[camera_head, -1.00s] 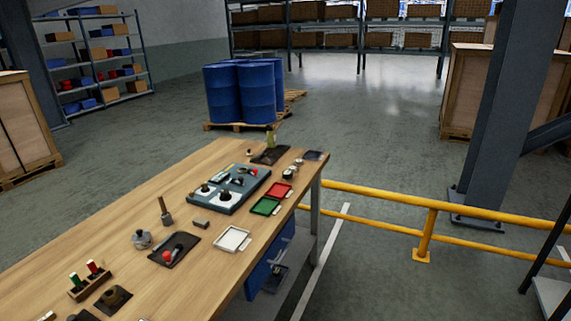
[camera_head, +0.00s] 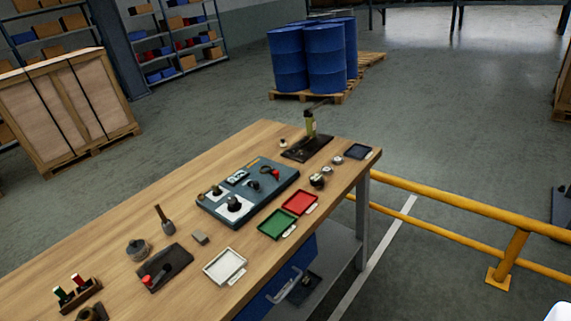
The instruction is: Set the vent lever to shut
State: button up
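No label is readable, so I cannot tell which part is the vent lever. A blue-grey control panel (camera_head: 262,205) lies on the wooden bench and carries dark knobs on white plates and a small red-and-black lever (camera_head: 270,172). Behind it a yellow-green post with a dark handle (camera_head: 310,122) stands on a dark plate. Nearer, a red-knobbed lever (camera_head: 150,279) sits on a black plate (camera_head: 172,264). My gripper's fingers are not in view; a small white shape shows at the bottom right corner, too cut off to identify.
Green (camera_head: 277,224), red (camera_head: 300,202) and white (camera_head: 225,267) trays line the bench's right side. Small metal parts (camera_head: 318,181) lie near the far right end. A yellow rail (camera_head: 440,222) runs right of the bench. Blue drums (camera_head: 325,58) stand behind on a pallet.

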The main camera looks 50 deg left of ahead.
aim_at(255, 184)
jog(key=u, duration=0.3)
jog(key=i, duration=1.25)
jog(key=u, duration=1)
jog(key=i, duration=0.75)
jog(key=u, duration=0.4)
jog(key=k, duration=0.9)
jog(key=u, duration=0.2)
jog(key=i, duration=0.9)
jog(key=z, duration=0.15)
